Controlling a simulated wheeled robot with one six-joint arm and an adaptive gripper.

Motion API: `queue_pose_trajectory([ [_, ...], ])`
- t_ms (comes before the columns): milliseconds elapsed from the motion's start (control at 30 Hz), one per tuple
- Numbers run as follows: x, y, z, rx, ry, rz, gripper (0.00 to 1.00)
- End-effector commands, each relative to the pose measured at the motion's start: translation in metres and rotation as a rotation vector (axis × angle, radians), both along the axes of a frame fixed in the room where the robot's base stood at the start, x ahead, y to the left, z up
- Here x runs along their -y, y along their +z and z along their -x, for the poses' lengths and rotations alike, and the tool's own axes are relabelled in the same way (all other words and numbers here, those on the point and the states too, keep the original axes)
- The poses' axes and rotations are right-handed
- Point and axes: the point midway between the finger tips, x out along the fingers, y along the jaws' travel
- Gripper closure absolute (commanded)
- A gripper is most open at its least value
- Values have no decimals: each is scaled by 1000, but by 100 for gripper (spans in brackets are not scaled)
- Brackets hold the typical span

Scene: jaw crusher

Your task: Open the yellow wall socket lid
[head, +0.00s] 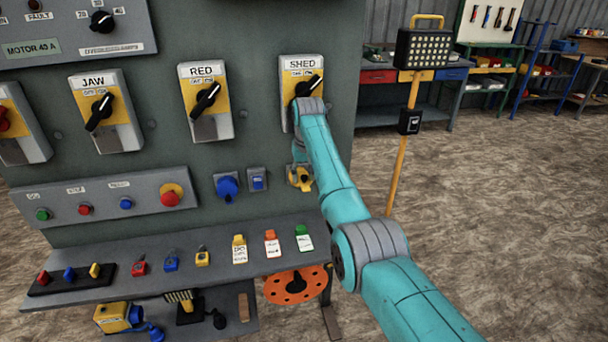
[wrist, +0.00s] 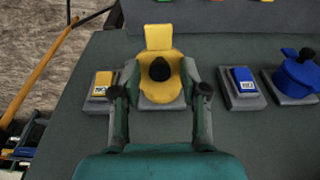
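The yellow wall socket (head: 301,179) sits low on the green panel, right of the blue socket, partly hidden by my arm in the head view. In the wrist view the yellow socket (wrist: 160,92) is centred on a grey base. A flat yellow flap (wrist: 158,38) sticks out from its upper picture edge, and a dark rounded spot (wrist: 160,69) shows in its middle. I cannot tell how far the lid is open. My gripper (wrist: 160,90) is open, one finger on each side of the socket; whether they touch it is unclear.
A blue socket (head: 227,186) and a small blue switch box (head: 257,180) are to the left of the yellow socket. A small yellow switch box (wrist: 102,86) is on its other side. The SHED switch (head: 301,90) is above, and a shelf with tags (head: 190,262) is below.

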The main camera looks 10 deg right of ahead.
Motion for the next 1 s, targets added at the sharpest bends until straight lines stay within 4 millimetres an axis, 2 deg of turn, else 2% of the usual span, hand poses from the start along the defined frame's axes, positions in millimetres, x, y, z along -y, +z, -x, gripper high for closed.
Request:
queue_pose_trajectory([
  [233, 0, 1, 0, 0, 0, 0, 55],
  [367, 0, 9, 1, 1, 0, 0, 55],
  [467, 0, 23, 4, 3, 0, 0, 55],
  [800, 0, 88, 16, 3, 0, 0, 55],
  [1000, 0, 111, 21, 1, 0, 0, 55],
])
